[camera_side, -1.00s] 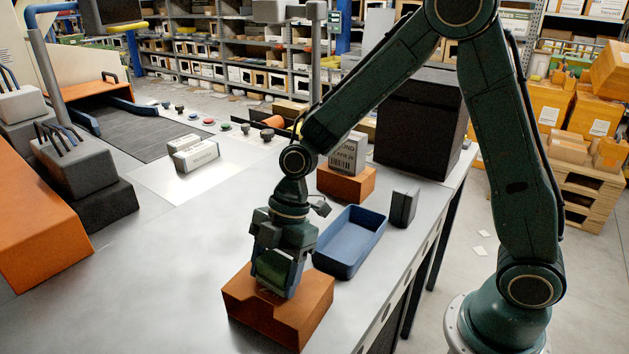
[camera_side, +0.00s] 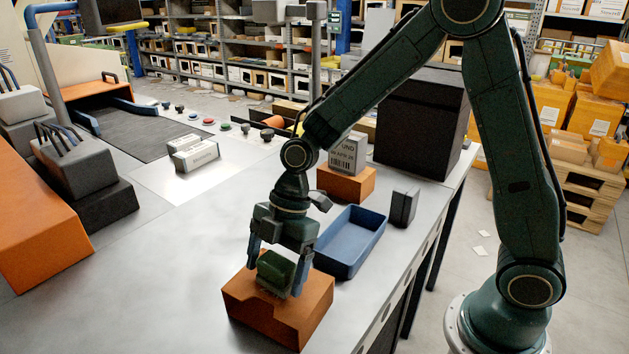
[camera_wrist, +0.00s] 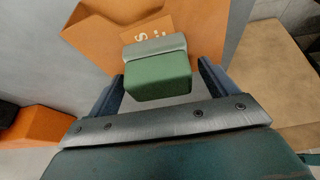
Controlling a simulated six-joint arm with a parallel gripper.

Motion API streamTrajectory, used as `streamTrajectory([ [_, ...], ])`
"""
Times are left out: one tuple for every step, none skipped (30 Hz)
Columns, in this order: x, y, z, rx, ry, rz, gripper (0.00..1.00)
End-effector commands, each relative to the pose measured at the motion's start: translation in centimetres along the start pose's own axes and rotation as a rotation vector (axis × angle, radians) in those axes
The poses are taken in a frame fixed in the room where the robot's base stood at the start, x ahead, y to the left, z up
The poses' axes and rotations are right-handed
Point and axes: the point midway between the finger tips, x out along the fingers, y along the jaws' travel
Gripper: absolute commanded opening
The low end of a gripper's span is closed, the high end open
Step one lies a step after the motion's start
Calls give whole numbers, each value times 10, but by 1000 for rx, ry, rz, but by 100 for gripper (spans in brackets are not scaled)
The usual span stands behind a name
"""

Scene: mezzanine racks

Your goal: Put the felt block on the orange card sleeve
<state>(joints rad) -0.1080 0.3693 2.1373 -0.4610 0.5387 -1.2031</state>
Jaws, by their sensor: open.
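A green felt block (camera_side: 276,272) with a grey strip rests on top of the orange card sleeve (camera_side: 300,322) near the table's front edge. In the wrist view the felt block (camera_wrist: 158,78) sits on the orange sleeve (camera_wrist: 205,30), whose printed label partly shows beside it. My gripper (camera_side: 272,275) is open around the block, with one blue finger on each side. In the wrist view gaps show between the block and both fingers. The underside of the block is hidden.
A blue tray (camera_side: 368,233) stands close to the right of my gripper. Behind it are a smaller orange block (camera_side: 346,185) with a grey labelled box (camera_side: 343,152) on it, and a dark grey upright box (camera_side: 403,207).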

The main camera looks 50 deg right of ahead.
Motion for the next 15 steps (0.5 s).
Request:
streamTrajectory([
  [-6, 1, 0, 0, 1, 3, 85],
  [-10, 1, 0, 0, 1, 4, 85],
  [-15, 1, 0, 1, 1, 4, 85],
  [-19, 1, 0, 1, 0, 4, 85],
  [-24, 1, 0, 1, 0, 6, 85],
  [-30, 1, 0, 1, 0, 5, 85],
  [-35, 1, 0, 1, 1, 6, 85],
  [-40, 1, 0, 1, 1, 6, 85],
  [-46, 1, 0, 1, 1, 6, 85],
  [-51, 1, 0, 0, 0, 5, 85],
  [-57, 1, 0, 0, -1, 6, 85],
  [-63, 1, 0, 0, 1, 6, 85],
  [-68, 1, 0, 1, 1, 6, 85],
  [-73, 1, 0, 2, 0, 5, 85],
  [-79, 1, 0, 0, 0, 5, 85],
])
